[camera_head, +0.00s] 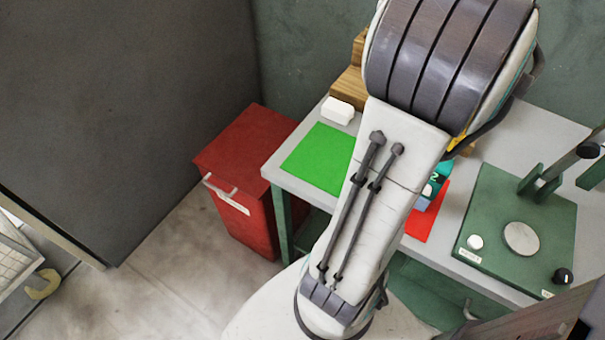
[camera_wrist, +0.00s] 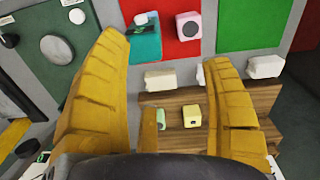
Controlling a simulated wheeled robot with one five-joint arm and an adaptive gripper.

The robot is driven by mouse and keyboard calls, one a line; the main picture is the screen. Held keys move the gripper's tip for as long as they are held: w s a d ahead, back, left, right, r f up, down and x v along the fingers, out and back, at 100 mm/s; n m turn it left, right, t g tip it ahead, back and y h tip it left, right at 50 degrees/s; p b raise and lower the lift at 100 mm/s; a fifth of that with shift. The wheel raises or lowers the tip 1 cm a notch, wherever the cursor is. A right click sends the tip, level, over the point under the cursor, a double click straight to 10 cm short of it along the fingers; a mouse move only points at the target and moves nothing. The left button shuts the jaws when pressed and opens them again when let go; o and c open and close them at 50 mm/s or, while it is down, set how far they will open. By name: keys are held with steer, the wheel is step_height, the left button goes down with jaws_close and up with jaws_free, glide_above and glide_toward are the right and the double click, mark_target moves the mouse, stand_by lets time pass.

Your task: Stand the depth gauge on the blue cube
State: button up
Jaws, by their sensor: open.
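In the wrist view my gripper (camera_wrist: 166,52) is open, its yellow fingers wide apart with nothing between them. A teal-blue block (camera_wrist: 146,48) lies beyond the left fingertip, at the edge of the red mat. The teal block (camera_head: 443,170) also shows in the head view, partly behind my arm. In the head view my arm hides most of the gripper.
A pink cube (camera_wrist: 188,26) stands on the red mat (camera_wrist: 216,20). Wooden steps (camera_wrist: 240,142) hold a yellow block (camera_wrist: 192,116) and a small green piece (camera_wrist: 160,119). White blocks (camera_head: 338,110) lie near the steps. A green press (camera_head: 515,232) stands right; the green mat (camera_head: 318,158) is clear.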

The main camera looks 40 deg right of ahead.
steer(key=w+a+n, duration=0.4)
steer(key=w+a, duration=0.4)
steer(key=w, duration=0.1)
steer(key=a+f+n+t, duration=0.1)
steer(key=a+n, duration=0.3)
steer(key=a, duration=0.7)
steer(key=w+a+f+n+t, duration=0.1)
steer(key=a+n+t, duration=0.2)
steer(key=a, duration=0.9)
steer(key=shift+w+a+f+n, duration=0.15)
steer(key=shift+w+f+n, duration=0.2)
steer(key=shift+n, duration=0.65)
steer(key=shift+s, duration=0.1)
